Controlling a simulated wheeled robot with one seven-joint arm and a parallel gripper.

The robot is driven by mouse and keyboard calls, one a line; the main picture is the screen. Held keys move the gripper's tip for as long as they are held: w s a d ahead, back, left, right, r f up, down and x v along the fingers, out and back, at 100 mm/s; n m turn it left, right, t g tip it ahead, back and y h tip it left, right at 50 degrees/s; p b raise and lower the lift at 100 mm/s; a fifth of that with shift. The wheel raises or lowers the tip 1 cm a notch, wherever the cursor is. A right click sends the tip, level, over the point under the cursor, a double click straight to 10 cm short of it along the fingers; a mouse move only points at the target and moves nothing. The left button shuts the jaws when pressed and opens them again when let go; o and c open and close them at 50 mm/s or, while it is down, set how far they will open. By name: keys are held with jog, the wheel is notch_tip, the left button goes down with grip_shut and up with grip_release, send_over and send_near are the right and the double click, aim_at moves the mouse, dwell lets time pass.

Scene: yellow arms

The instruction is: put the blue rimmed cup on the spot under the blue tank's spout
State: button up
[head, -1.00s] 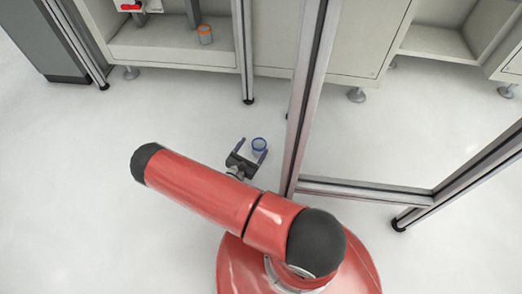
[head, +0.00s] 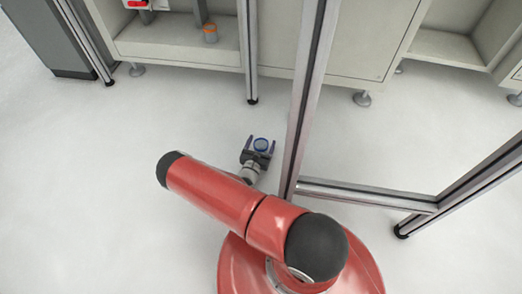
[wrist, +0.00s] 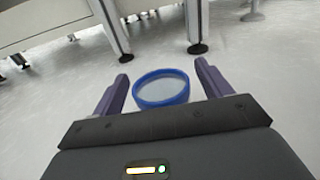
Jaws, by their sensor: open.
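The blue rimmed cup (head: 261,145) stands upright on the pale floor in the head view. In the wrist view the blue rimmed cup (wrist: 161,89) sits between the two purple fingers, with a gap on both sides. My gripper (head: 261,143) is open around it in the head view. My gripper also shows in the wrist view (wrist: 161,76), with its dark palm covering the near lower part of the cup. The blue tank and its spout are not in view.
An orange rimmed cup (head: 210,33) stands on the cabinet's low shelf (head: 165,45) at the top. A metal frame post (head: 302,110) rises close to the right of my gripper. Another post (head: 249,60) stands behind the cup. The floor to the left is clear.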

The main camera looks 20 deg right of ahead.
jog(key=c, duration=1.1)
jog(key=shift+r, duration=0.1)
